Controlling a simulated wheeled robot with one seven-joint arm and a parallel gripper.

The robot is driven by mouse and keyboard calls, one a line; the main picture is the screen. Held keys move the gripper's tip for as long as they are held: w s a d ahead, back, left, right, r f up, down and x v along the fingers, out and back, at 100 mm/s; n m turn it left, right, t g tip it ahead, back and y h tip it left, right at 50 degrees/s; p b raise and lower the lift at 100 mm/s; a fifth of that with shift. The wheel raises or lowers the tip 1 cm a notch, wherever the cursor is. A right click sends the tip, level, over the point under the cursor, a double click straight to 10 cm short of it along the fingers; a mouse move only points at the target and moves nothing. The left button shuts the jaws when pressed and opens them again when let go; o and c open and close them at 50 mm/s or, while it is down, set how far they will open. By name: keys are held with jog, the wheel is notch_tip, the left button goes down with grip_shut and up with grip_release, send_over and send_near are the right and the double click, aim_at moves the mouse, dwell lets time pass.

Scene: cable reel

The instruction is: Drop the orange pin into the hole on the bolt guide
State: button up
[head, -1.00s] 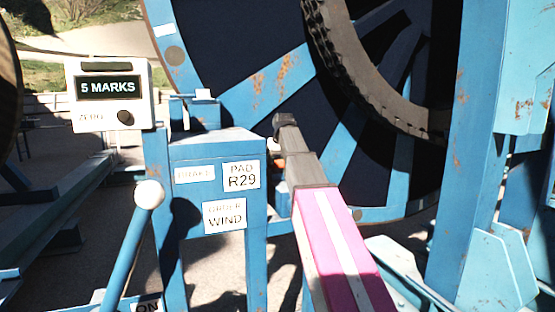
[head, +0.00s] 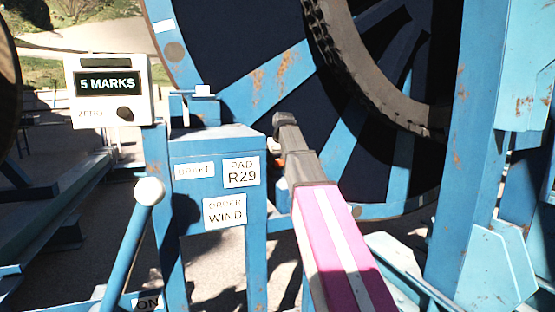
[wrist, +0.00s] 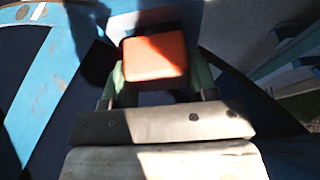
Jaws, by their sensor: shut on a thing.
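The orange pin (wrist: 155,57) shows its square orange end in the wrist view, between the two green fingers of my gripper (wrist: 158,78). The gripper is shut on it. In the head view only a bit of orange (head: 281,161) shows beside the end of my arm, and my gripper there is mostly hidden by the wrist. A small blue bracket (head: 207,106) with a white tag stands on the blue stand, left of my gripper; it may be the bolt guide, but I see no hole. The pin's lower end is hidden.
A blue stand (head: 211,151) carries BRAKE, PAD R29 and ORDER WIND labels. A counter box (head: 110,105) reads 5 MARKS. A lever with a white knob (head: 149,191) rises at the left. The large reel (head: 265,88) fills the back, and a blue post (head: 462,150) stands right.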

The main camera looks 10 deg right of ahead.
jog(key=shift+f, duration=0.3)
jog(key=o, duration=1.3)
jog(key=v, duration=1)
jog(key=shift+r, duration=0.4)
jog(key=shift+s, duration=0.1)
